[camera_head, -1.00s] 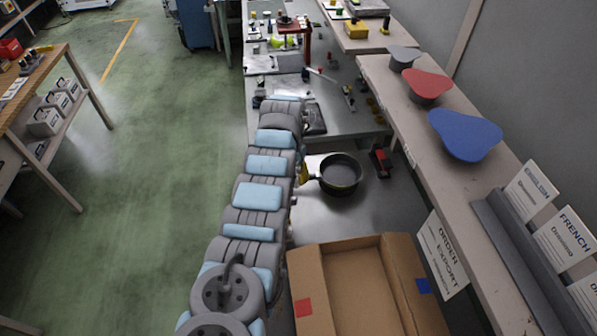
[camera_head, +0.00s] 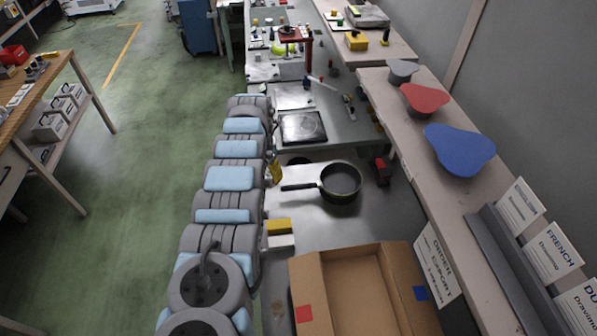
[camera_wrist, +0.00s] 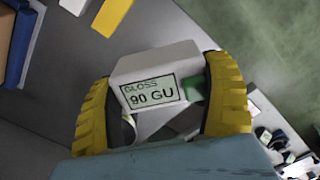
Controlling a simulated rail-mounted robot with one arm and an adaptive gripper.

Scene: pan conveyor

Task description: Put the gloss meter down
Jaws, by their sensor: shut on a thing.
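The gloss meter (camera_wrist: 150,85) is a pale block with a small screen reading "GLOSS 90 GU" and a green part on its right side. In the wrist view it sits between the two yellow fingers of my gripper (camera_wrist: 163,98), which is shut on it.
A black pan (camera_head: 341,184) lies on the metal bench, handle pointing left. An open cardboard box (camera_head: 308,280) stands in front. A dark square plate (camera_head: 303,128) lies beyond the pan.

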